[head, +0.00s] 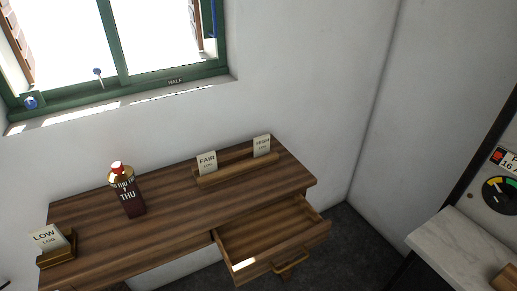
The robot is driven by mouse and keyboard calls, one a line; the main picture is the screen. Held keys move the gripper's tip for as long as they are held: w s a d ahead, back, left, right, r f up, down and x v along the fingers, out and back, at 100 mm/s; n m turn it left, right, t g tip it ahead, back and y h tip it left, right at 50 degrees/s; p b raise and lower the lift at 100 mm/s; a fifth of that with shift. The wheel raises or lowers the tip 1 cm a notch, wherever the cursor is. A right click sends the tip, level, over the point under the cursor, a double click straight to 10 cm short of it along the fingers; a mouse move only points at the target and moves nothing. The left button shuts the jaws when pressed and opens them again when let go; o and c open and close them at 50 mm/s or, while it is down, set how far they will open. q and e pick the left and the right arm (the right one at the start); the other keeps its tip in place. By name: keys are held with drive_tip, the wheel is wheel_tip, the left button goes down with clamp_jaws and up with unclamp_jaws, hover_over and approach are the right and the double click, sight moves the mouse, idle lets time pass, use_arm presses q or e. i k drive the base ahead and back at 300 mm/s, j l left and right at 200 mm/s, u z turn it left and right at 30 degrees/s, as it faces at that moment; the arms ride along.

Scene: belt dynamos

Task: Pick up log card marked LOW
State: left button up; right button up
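The log card marked LOW (48,238) is a pale card with dark lettering. It leans in a small wooden holder (57,257) at the left end of a wooden desk (165,228). Two similar cards, FAIR (207,163) and HIGH (262,146), stand in a longer wooden holder (236,171) at the back right of the desk. Neither of my grippers shows in the head view.
The desk's right drawer (275,242) is pulled out, with a bright patch inside. A marble counter (462,248) and a dial panel (499,195) are at right.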

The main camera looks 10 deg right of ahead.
sight(48, 238)
drive_tip(key=u, duration=1.4)
drive_tip(key=i+j+z, duration=0.1)
drive_tip(key=j, duration=0.25)
drive_tip(key=i+j+z, duration=0.15)
drive_tip(key=i+j, duration=0.15)
drive_tip(key=i+j+z, duration=0.1)
drive_tip(key=j, duration=0.35)
drive_tip(key=i+j+z, duration=0.1)
drive_tip(key=i+j, duration=0.15)
drive_tip(key=j, duration=0.15)
drive_tip(key=i+j+z, duration=0.15)
drive_tip(key=j, duration=0.25)
drive_tip(key=i+j+z, duration=0.1)
drive_tip(key=j, duration=0.3)
